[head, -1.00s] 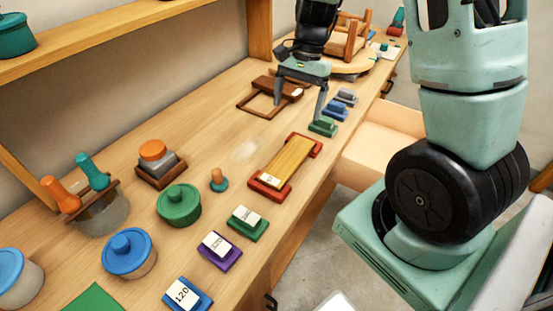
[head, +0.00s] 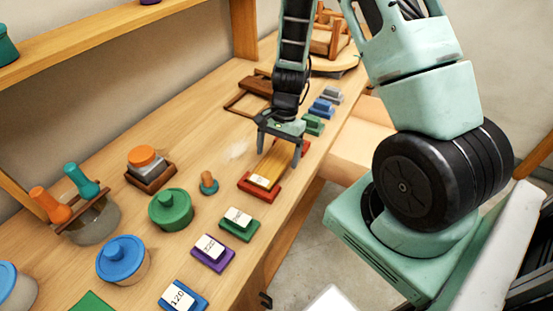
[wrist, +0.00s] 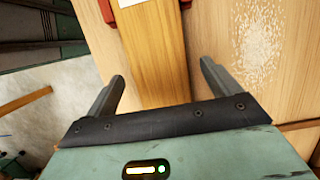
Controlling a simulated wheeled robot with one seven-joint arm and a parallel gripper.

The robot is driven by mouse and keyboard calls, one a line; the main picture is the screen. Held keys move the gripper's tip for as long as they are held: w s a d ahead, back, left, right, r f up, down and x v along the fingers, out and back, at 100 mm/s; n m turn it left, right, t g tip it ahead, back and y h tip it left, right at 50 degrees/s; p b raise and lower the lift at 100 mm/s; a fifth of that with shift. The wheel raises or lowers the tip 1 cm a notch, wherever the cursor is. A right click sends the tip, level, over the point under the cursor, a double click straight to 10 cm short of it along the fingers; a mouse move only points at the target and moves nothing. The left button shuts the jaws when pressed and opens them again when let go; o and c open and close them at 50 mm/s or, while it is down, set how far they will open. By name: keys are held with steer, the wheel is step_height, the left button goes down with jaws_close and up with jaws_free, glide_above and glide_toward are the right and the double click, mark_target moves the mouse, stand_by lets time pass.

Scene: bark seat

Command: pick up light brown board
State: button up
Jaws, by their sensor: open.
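The light brown board (head: 272,167) lies across two red end pieces on the workbench, with a white label on its near end. It also fills the upper middle of the wrist view (wrist: 155,50). My gripper (head: 279,154) is open and empty over the far part of the board. In the wrist view its two fingers (wrist: 162,72) stand one on each side of the board, apart from it. Exact fingertip height is unclear.
Green (head: 240,224), purple (head: 212,252) and blue (head: 184,296) labelled blocks line the near bench edge. A small orange-topped peg (head: 208,182) stands left of the board. A green block (head: 313,125) sits beyond the gripper. An open drawer (head: 352,150) projects to the right.

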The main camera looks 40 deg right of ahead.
steer(key=shift+a+f, duration=0.1)
steer(key=shift+f, duration=0.3)
steer(key=c, duration=1.2)
steer(key=shift+r, duration=0.1)
